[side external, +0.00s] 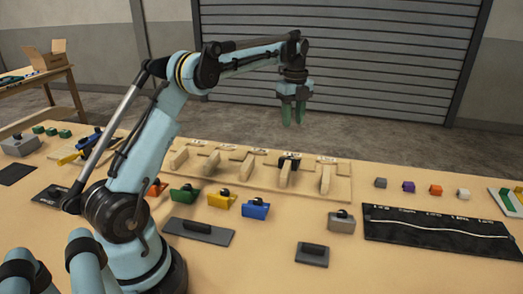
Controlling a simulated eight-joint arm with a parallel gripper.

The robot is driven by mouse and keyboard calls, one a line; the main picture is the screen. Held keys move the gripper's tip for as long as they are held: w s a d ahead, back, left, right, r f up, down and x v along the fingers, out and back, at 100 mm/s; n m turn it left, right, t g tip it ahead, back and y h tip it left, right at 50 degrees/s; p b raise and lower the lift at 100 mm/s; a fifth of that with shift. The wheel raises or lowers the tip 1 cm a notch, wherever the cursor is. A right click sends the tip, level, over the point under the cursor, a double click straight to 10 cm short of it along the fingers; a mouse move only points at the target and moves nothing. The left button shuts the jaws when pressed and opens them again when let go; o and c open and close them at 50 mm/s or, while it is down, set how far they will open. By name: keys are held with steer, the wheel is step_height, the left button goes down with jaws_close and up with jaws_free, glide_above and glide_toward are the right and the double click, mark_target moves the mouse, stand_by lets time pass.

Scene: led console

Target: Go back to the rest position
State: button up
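My gripper (293,112) hangs above the far edge of the table, pointing down, with green fingers. It is high over the row of wooden levers and touches nothing. The two fingers look close together with a thin gap between them, and nothing shows between them. My arm rises from the front left of the table and reaches over to the right. The wooden lever panel (343,188) carries several levers, and one has a black piece (289,161) at its top.
Colored blocks with black knobs, green (184,195), yellow (223,202) and blue (255,210), stand before the panel. Grey handled plates (199,233) lie nearer. Small cubes (436,190) and a black strip (440,231) are at right. The air around my gripper is clear.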

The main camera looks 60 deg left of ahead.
steer(key=s+d+r+n+t, duration=0.2)
steer(key=s+d+r+n, duration=0.15)
steer(key=d, duration=0.25)
steer(key=s+d+r+n+t, duration=0.1)
steer(key=s+d+r+n, duration=0.25)
steer(key=d+n, duration=0.2)
steer(key=s+d+f+n+t, duration=0.2)
steer(key=s+d+f+n, duration=0.1)
steer(key=s+d+n, duration=0.1)
steer(key=s+d+f+n+t, duration=0.2)
steer(key=s+d+f+n, duration=0.2)
steer(key=s, duration=0.5)
steer(key=shift+s+d+f+n, duration=0.15)
steer(key=shift+d+f+n, duration=0.15)
steer(key=shift+d+n, duration=0.45)
